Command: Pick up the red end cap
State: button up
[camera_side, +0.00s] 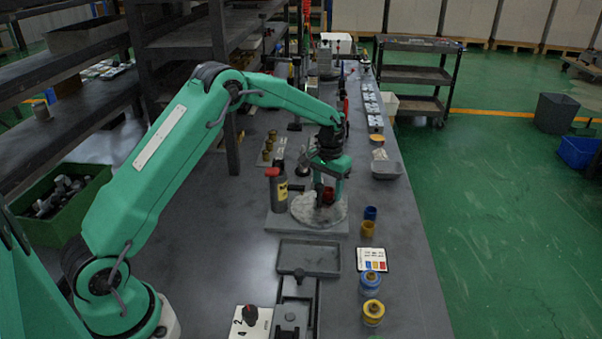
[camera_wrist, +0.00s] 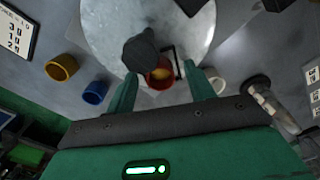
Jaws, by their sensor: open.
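The red end cap (camera_side: 328,196) sits on a pale round plate (camera_side: 305,212) in the side view. It also shows in the wrist view (camera_wrist: 158,79), with a yellowish spot inside. My gripper (camera_side: 326,188) is open and points down over the plate. In the wrist view the fingertips (camera_wrist: 161,73) stand on either side of the cap, with gaps between it and the fingers. I cannot tell exactly how far the tips reach down. A dark grey knobbed part (camera_wrist: 141,50) stands right beside the cap and partly overlaps it in the wrist view.
A grey tray (camera_side: 308,258) lies in front. A white ring (camera_wrist: 217,85) is near the right finger.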

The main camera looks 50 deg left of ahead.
aim_at(329, 199)
jog(key=c, duration=1.1)
jog(key=shift+r, duration=0.15)
jog(key=shift+c, duration=0.2)
jog(key=shift+r, duration=0.6)
jog(key=r, duration=0.3)
jog(key=shift+s+d+r, duration=0.1)
jog(key=shift+d, duration=0.3)
jog(key=s+d+r, duration=0.4)
jog(key=d+r, duration=0.2)
jog(key=d, duration=0.3)
jog(key=shift+s+d+r, duration=0.2)
jog(key=shift+s+d, duration=0.1)
jog(key=shift+d, duration=0.1)
